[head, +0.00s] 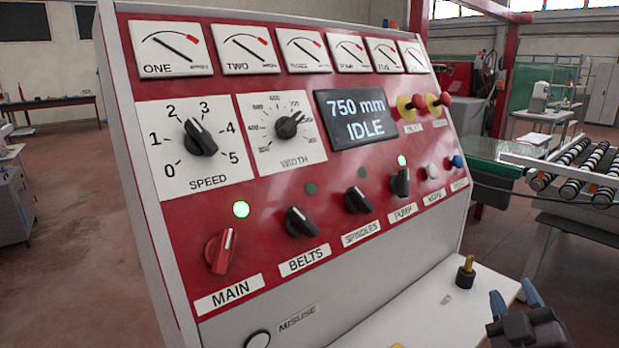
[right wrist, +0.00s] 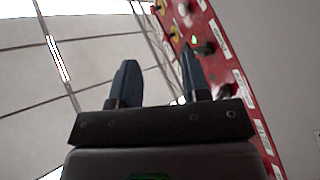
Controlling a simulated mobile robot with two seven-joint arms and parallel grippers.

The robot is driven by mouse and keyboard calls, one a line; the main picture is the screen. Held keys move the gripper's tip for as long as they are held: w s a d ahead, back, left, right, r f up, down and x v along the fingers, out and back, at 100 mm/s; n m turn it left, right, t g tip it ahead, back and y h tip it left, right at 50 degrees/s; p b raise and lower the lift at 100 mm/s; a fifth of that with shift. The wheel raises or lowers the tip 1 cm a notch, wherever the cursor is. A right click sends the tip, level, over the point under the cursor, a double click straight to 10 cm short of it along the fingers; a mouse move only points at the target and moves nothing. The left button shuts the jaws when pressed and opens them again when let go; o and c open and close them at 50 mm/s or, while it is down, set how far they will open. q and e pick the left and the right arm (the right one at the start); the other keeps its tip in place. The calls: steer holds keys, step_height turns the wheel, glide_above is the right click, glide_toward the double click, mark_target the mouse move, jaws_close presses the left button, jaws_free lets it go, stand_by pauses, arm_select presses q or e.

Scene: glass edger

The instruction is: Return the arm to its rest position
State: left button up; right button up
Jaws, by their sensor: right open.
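My right gripper (head: 516,300) is at the lower right of the head view, in front of the red control panel (head: 290,188) and apart from it. In the right wrist view its two dark blue fingers (right wrist: 158,82) stand apart with nothing between them. The edge of the panel (right wrist: 228,75) shows at the right of that view. In the head view the panel display (head: 357,118) reads 750 mm IDLE. The red MAIN switch (head: 220,251) and the PUMP switch (head: 401,183) each have a lit green lamp. My left gripper is not in view.
A white ledge (head: 425,310) juts out below the panel, with a small dark-and-brass knob (head: 466,270) on it near the gripper. A roller conveyor (head: 580,165) stands at the right. Open red floor (head: 75,265) lies to the left.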

steer(key=s+d+f+m+g+h, duration=0.1)
steer(key=s+f+m+g, duration=0.2)
steer(key=s+f+g, duration=0.35)
steer(key=s+f+m+g, duration=0.3)
steer(key=f, duration=0.6)
steer(key=s+a+f+g+y, duration=0.45)
steer(key=s+f+g, duration=0.35)
steer(key=s, duration=0.6)
steer(key=w+a+f+t, duration=0.1)
steer(key=w+f+t, duration=0.7)
steer(key=f, duration=0.2)
steer(key=shift+f, duration=0.25)
steer(key=shift+t, duration=0.25)
